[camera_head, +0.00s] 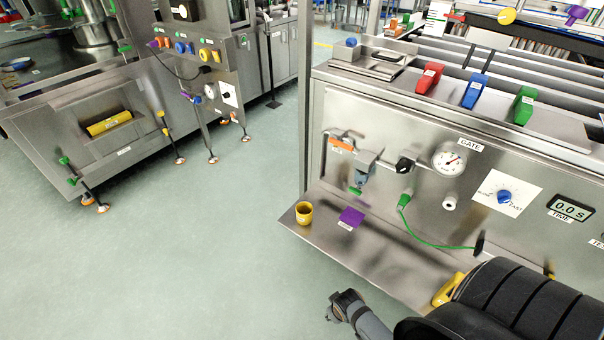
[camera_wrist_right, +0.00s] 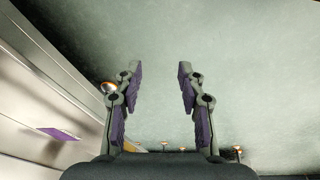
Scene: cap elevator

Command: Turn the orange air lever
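The orange air lever (camera_head: 341,143) is a small orange handle on a metal fitting. It sits at the left end of the steel front panel in the head view, left of a grey filter-like part (camera_head: 364,167). My right gripper (camera_head: 345,303) is low in the head view, below and apart from the lever, beyond the front edge of the panel's shelf. In the right wrist view my right gripper (camera_wrist_right: 158,75) has its two purple-padded fingers spread, with only floor between them. The lever does not show in that view. My left gripper does not show.
A steel shelf (camera_head: 380,262) juts out below the panel. It holds a yellow cup (camera_head: 304,212) and a purple square (camera_head: 351,217), which also shows in the wrist view (camera_wrist_right: 58,134). A green cable (camera_head: 425,240) hangs from the panel. Open floor (camera_head: 215,260) lies left.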

